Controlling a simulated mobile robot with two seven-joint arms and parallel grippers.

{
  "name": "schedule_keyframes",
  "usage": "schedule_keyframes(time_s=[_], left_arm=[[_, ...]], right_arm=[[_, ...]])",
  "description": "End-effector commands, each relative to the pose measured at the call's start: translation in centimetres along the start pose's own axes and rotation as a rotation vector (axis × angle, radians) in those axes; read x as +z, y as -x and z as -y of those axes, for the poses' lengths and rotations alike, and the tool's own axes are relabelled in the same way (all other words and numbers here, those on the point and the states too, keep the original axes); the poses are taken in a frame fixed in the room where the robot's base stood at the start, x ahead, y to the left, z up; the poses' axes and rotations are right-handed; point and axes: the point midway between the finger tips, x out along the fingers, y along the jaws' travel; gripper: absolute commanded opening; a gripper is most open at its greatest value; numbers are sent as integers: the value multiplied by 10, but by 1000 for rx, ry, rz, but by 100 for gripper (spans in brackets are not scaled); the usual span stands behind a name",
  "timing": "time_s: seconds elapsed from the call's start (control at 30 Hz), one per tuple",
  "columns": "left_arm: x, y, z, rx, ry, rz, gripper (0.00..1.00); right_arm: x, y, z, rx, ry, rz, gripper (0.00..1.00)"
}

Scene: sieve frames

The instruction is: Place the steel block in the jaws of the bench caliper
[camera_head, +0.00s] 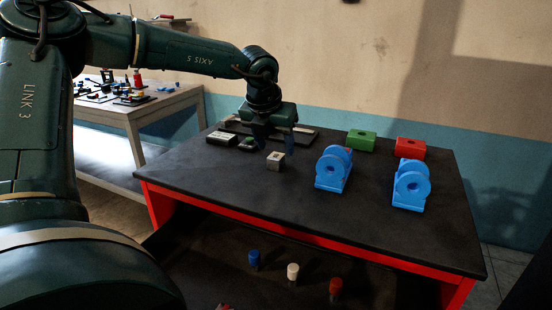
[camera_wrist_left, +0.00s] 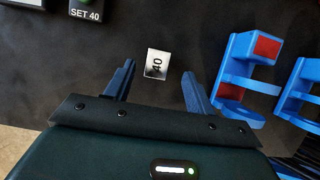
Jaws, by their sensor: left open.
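The steel block (camera_head: 275,160) is a small pale cube on the dark tabletop. In the left wrist view the block (camera_wrist_left: 157,63) shows a "40" on its top face. My left gripper (camera_head: 275,141) is open and empty, pointing down just above and behind the block. In the left wrist view the block appears just beyond the gap between the fingertips (camera_wrist_left: 158,80). A low grey bar (camera_head: 303,134) behind the gripper looks like part of the bench caliper; the gripper partly hides it. A plate reading "SET 40" (camera_wrist_left: 86,12) lies near it. I cannot make out the caliper jaws. My right gripper is not in view.
Two blue stands (camera_head: 332,171) (camera_head: 410,187) are right of the block. A green box (camera_head: 361,141) and a red box (camera_head: 410,148) sit behind them. Several coloured pegs (camera_head: 293,271) stand on the lower shelf. The table's front left is clear.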

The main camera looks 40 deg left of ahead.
Motion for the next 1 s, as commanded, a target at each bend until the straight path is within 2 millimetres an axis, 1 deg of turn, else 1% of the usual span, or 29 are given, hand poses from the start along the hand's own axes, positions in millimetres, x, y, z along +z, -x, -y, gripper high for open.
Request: schedule_keyframes(time_s=[0.03,0.07,0.13,0.23,0.33,0.53,1.0], left_arm=[[1,-6,-2,1,1,-5,55],[1,-10,-4,1,1,-7,55],[1,-21,-4,1,1,-5,55],[1,-30,-4,1,2,-2,55],[1,-34,-4,0,2,0,55],[1,-35,-4,0,1,1,55],[1,-35,-4,0,1,0,16]], right_arm=[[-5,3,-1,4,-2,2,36],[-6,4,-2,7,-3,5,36],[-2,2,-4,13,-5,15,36],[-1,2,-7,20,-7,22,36],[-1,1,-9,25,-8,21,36],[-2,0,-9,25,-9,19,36],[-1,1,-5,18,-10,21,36]])
